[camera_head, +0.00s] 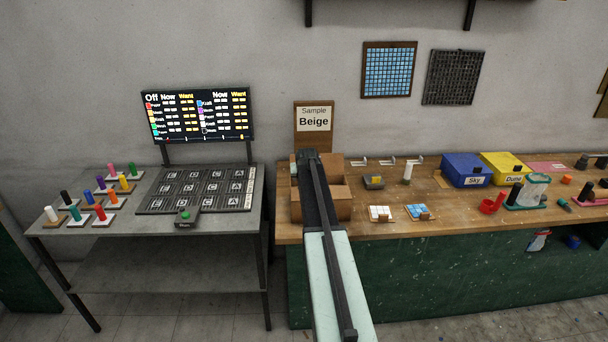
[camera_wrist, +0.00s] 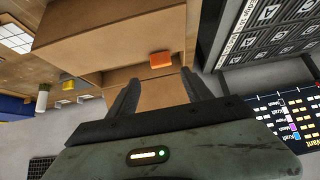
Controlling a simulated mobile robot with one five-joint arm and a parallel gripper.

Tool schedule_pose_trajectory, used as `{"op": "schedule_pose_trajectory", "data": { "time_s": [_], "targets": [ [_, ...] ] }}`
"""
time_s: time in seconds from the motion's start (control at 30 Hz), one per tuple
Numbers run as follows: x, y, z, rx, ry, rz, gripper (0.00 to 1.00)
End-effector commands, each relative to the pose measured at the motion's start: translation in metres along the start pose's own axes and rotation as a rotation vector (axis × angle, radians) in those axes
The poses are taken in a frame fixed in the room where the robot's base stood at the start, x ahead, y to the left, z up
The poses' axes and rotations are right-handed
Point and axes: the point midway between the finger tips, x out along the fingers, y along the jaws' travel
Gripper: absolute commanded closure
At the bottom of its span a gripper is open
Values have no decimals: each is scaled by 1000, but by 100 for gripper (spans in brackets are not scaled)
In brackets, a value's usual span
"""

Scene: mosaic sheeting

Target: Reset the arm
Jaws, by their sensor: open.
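My arm reaches out over the wooden bench, and my gripper (camera_head: 308,158) is at the open cardboard box (camera_head: 338,203) below the Beige sample sign. Its fingers are hidden from the head view. In the wrist view my gripper (camera_wrist: 160,88) has its two dark fingers spread apart with nothing held between them. Brown cardboard walls (camera_wrist: 110,45) fill the space past the fingers. A small orange block (camera_wrist: 160,60) shows beyond the fingertips, against the cardboard; I cannot tell how far away it is.
Left of the arm, a grey table (camera_head: 100,228) holds a lettered panel (camera_head: 200,190), a green-button box (camera_head: 185,216) and several coloured pegs. On the bench to the right are tile sheets (camera_head: 381,214), a blue bin (camera_head: 466,168) and a yellow bin (camera_head: 503,165). A sample sign (camera_head: 313,135) stands behind.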

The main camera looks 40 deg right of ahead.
Motion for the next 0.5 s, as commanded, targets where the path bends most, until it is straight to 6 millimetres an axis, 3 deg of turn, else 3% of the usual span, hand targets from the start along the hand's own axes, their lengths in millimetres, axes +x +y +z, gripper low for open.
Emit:
{"op": "schedule_pose_trajectory", "data": {
  "time_s": [0.5],
  "targets": [
    [-1, -8, 1, -6, 0, -5, 42]
  ]
}}
